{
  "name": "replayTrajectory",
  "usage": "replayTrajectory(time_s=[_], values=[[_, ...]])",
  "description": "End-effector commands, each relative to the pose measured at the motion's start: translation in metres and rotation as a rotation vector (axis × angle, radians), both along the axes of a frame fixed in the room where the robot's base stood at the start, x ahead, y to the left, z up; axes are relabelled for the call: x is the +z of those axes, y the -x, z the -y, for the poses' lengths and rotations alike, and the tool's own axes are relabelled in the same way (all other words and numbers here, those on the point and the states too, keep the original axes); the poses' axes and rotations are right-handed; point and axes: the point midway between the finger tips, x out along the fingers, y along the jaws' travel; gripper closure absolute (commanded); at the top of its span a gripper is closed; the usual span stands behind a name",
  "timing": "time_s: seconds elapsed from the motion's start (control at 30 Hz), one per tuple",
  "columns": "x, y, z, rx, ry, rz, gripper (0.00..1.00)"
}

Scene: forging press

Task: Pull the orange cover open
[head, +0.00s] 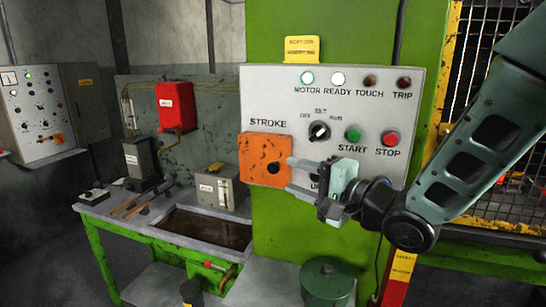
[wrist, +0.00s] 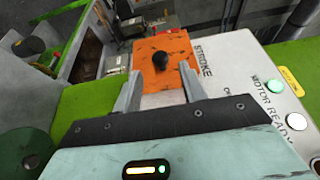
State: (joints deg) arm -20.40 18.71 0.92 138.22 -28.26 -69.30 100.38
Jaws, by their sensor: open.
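The orange cover (head: 258,163) lies on the left part of the grey control panel (head: 290,88), below the word STROKE. It has a dark knob (head: 272,168) near its right side. My gripper (head: 289,175) is at the right of the cover, its fingers pointing left toward the knob. In the wrist view the cover (wrist: 152,52) and its knob (wrist: 161,60) lie ahead of my gripper (wrist: 162,88), between the lines of the two spread fingers. The fingers are apart and nothing is between them. I cannot tell whether a fingertip touches the cover.
A selector knob (head: 319,131), a green START button (head: 353,134) and a red STOP button (head: 391,138) sit close above my gripper. A green bench (head: 130,228) with tools stands at the left. A dark green canister (head: 327,282) stands below.

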Motion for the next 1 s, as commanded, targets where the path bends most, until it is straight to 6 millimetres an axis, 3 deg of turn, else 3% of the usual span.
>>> replayTrajectory(time_s=[0.3, 0.77, 0.93, 1.0], values=[[0.002, -0.036, -0.041, 0.001, 0.000, -0.001, 0.58], [0.000, -0.046, -0.050, -0.001, -0.001, -0.001, 0.58], [0.000, -0.045, -0.050, 0.000, -0.001, -0.001, 1.00], [0.000, -0.045, -0.050, 0.000, -0.001, -0.001, 1.00]])
